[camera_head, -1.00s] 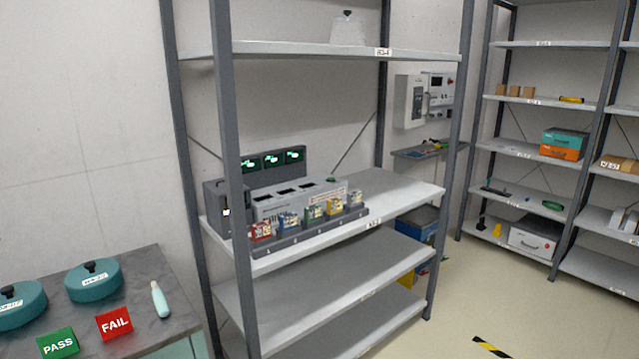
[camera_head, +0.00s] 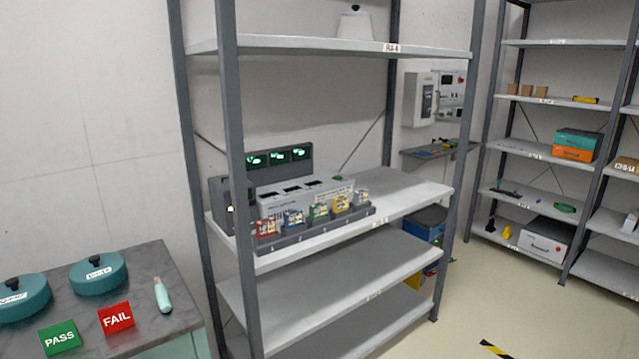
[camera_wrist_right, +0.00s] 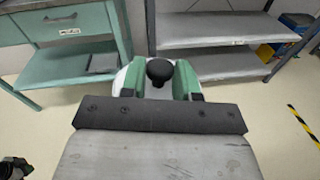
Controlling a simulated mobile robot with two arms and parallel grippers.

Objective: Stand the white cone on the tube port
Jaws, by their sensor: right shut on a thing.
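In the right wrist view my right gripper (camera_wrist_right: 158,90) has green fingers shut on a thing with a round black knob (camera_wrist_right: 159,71). The body under the knob is pale and mostly hidden by the fingers. I cannot tell whether this is the white cone. I cannot make out a tube port in either view. Neither gripper shows in the head view.
A grey table (camera_head: 150,275) at left holds two teal round lids (camera_head: 98,275), PASS (camera_head: 60,337) and FAIL (camera_head: 116,317) blocks and a pale teal bottle (camera_head: 162,295). A grey rack (camera_head: 350,300) carries a device with small coloured boxes. Open floor lies at right, with a yellow-black strip (camera_wrist_right: 302,125).

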